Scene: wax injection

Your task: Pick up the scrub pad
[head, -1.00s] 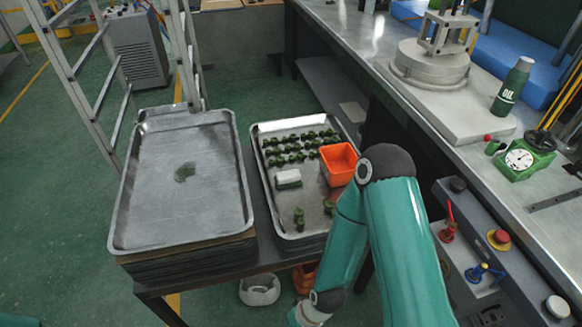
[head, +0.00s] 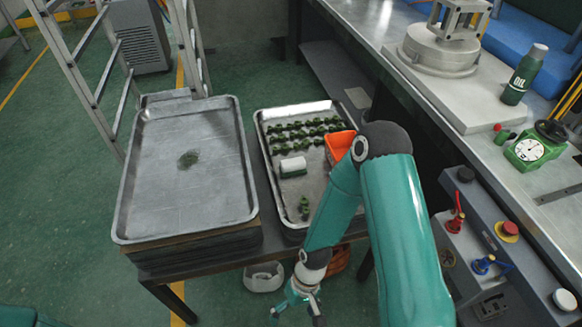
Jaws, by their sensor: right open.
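The scrub pad (head: 293,168) is a small block, white on top with a green lower layer. It lies on the right metal tray (head: 262,190), below the rows of green pieces. My right gripper (head: 296,309) is open and empty at the bottom edge of the head view, and its lower end is partly cut off. It is apart from the pad, nearer to me than the tray's near edge. My right arm hides the tray's right part. My left gripper is not in view.
Several green pieces (head: 306,131) stand in rows on the right tray, with an orange bin (head: 338,146) beside them. A few green pieces (head: 304,207) stand near its front. The left tray (head: 190,200) holds a green smear. The workbench (head: 548,192) borders the right.

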